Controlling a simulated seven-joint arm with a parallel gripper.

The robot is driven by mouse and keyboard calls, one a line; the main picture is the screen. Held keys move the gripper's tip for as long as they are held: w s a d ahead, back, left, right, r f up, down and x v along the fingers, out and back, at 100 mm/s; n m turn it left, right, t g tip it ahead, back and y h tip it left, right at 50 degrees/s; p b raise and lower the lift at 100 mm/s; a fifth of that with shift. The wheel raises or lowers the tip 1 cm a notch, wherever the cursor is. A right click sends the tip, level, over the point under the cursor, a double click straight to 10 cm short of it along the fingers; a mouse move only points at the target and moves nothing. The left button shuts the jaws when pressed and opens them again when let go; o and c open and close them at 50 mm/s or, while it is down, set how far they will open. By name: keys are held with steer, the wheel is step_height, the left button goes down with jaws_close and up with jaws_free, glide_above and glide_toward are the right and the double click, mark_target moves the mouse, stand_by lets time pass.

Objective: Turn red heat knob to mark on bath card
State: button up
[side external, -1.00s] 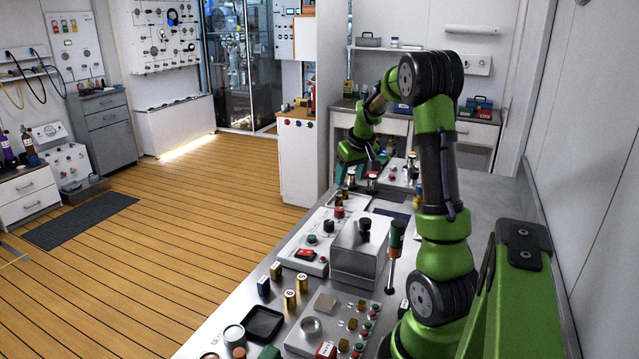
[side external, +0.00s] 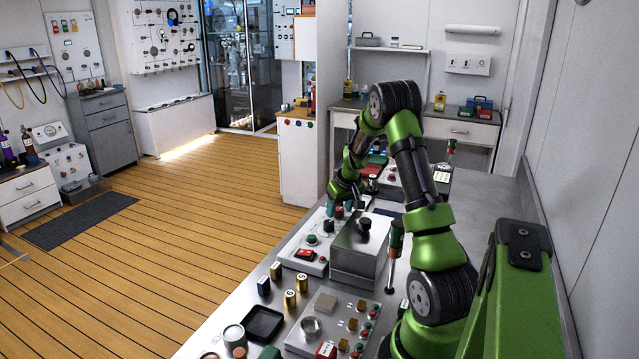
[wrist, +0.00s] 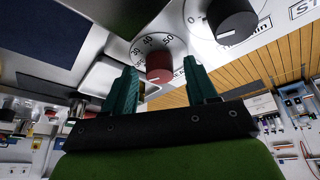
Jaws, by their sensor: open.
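The red heat knob (wrist: 160,66) sits on a white dial printed 30, 40 and 50 in the wrist view. In the side view the red knob (side external: 340,212) is on the white panel, partly covered by my gripper. My gripper (wrist: 159,70) is open, its teal fingers apart on either side of the red knob in the wrist picture. I cannot tell whether they touch it. In the side view my gripper (side external: 335,206) is low over the panel's far end. I cannot pick out the bath card or its mark, and the knob's pointer is not clear.
A black knob (wrist: 236,20) on a dial marked 0 and min is close to the right finger. A grey metal box (side external: 358,252) with a black knob stands right of the panel. Blue sheet (wrist: 45,35) lies left.

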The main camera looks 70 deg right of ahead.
steer(key=c, duration=1)
steer(key=shift+c, duration=0.2)
steer(key=shift+m, duration=0.4)
steer(key=m+g, duration=0.1)
steer(key=m, duration=0.1)
steer(key=m+h, duration=0.1)
steer(key=m, duration=0.1)
steer(key=shift+w+a+r+g, duration=0.1)
steer(key=shift+w+g, duration=0.05)
steer(key=shift+g, duration=0.25)
steer(key=shift+m+g, duration=0.7)
steer(key=shift+m, duration=1.3)
steer(key=o, duration=1)
